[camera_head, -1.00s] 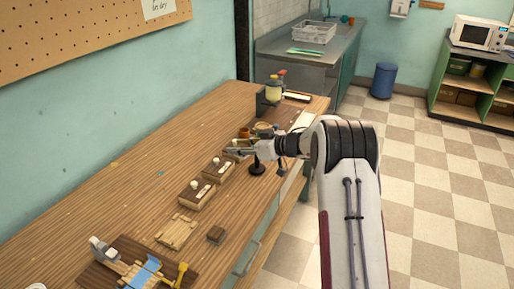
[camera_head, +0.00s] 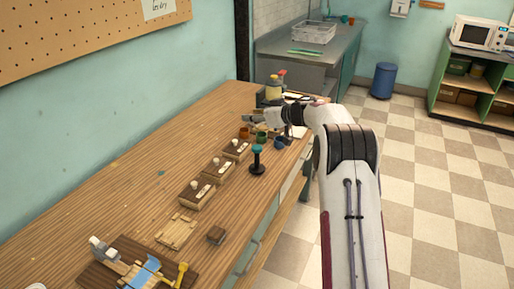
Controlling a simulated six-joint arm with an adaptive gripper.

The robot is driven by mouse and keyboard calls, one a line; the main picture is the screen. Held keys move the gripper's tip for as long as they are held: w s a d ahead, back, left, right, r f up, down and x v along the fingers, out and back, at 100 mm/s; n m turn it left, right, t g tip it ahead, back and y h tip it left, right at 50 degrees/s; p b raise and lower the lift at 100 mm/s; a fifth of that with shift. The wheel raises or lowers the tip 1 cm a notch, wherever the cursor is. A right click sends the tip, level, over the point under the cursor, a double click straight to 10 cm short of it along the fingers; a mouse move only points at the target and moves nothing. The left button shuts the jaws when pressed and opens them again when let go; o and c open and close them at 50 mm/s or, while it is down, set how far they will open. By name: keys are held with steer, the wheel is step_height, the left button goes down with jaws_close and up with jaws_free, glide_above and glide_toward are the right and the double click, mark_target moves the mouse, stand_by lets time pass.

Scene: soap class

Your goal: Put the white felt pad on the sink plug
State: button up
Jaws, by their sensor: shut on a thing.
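My gripper (camera_head: 251,118) is above the far part of the wooden workbench (camera_head: 140,165), reaching left from my arm. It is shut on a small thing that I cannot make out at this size. Near and below it stand several small cups, one brown (camera_head: 244,132), one green (camera_head: 261,137) and one blue (camera_head: 279,142). I cannot clearly pick out the white felt pad or the sink plug. Several dark wooden blocks with small white round tops stand in a row: a near one (camera_head: 199,199), a middle one (camera_head: 220,173) and a far one (camera_head: 238,153).
A black stand with a teal top (camera_head: 257,161) is near the bench's right edge. A pale slatted rack (camera_head: 177,231) and a small brown block (camera_head: 216,235) lie nearer. A yellow jar (camera_head: 273,92) stands behind the gripper. The bench's left side is mostly clear.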

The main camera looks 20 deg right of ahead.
stand_by(0.3)
steer(key=shift+f, duration=3.1)
steer(key=shift+f, duration=0.15)
steer(key=shift+f, duration=1.75)
steer(key=shift+f, duration=0.1)
steer(key=o, duration=1.1)
